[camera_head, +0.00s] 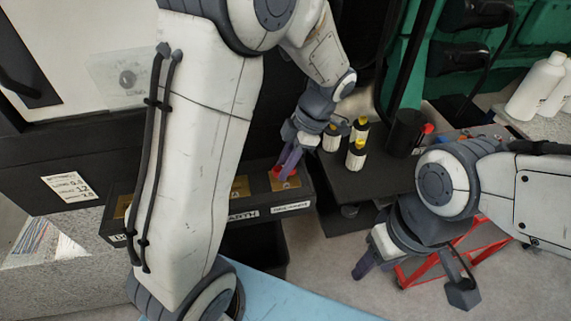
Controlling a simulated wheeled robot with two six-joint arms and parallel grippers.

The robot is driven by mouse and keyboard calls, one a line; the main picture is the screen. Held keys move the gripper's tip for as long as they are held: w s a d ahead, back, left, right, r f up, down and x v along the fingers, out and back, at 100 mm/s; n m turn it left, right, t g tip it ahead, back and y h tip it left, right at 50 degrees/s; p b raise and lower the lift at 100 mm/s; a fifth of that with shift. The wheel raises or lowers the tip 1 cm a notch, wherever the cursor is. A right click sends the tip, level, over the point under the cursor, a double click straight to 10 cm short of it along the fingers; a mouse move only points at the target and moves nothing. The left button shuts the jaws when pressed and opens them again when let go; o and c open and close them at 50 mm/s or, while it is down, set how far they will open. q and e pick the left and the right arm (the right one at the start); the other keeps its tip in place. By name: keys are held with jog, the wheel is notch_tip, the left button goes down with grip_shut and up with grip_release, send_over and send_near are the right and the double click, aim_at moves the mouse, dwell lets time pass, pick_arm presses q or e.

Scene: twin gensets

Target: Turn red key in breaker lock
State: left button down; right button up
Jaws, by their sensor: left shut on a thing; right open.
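The red key (278,172) sits in a lock on a brass plate (293,184) at the right end of the dark breaker panel. My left gripper (286,168) reaches down from above and is shut on the red key, with its fingers partly covering it. My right gripper (411,283) is open and empty at the lower right, in front of the shelf and well away from the panel. More brass plates (240,187) show along the panel, partly hidden behind my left arm.
Several small bottles with yellow caps (356,154) stand on a dark shelf right of the panel, near my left gripper. A black cup (404,133) with a red-tipped thing stands beside them. White bottles (537,87) stand at the far right. A red frame (478,232) is behind my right gripper.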

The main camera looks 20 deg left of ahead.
dwell(0.4)
pick_arm(q)
jog(key=shift+f+m+t+b, duration=0.1)
jog(key=shift+m+t+b, duration=0.25)
jog(key=shift+m, duration=0.45)
jog(key=m+t+b, duration=0.1)
jog(key=m, duration=0.2)
jog(key=m+t+b, duration=0.1)
jog(key=m, duration=0.2)
jog(key=shift+s+f+t+y+b, duration=0.1)
jog(key=shift+t+y+b, duration=0.15)
jog(key=shift+y+b, duration=0.15)
jog(key=m+t+b, duration=0.1)
jog(key=m, duration=0.2)
jog(key=shift+m, duration=0.4)
jog(key=m+t+h, duration=0.1)
jog(key=m, duration=0.2)
jog(key=shift+r, duration=0.2)
jog(key=m+t+h, duration=0.1)
jog(key=m, duration=0.2)
jog(key=shift+r+m, duration=0.1)
jog(key=shift+m, duration=0.2)
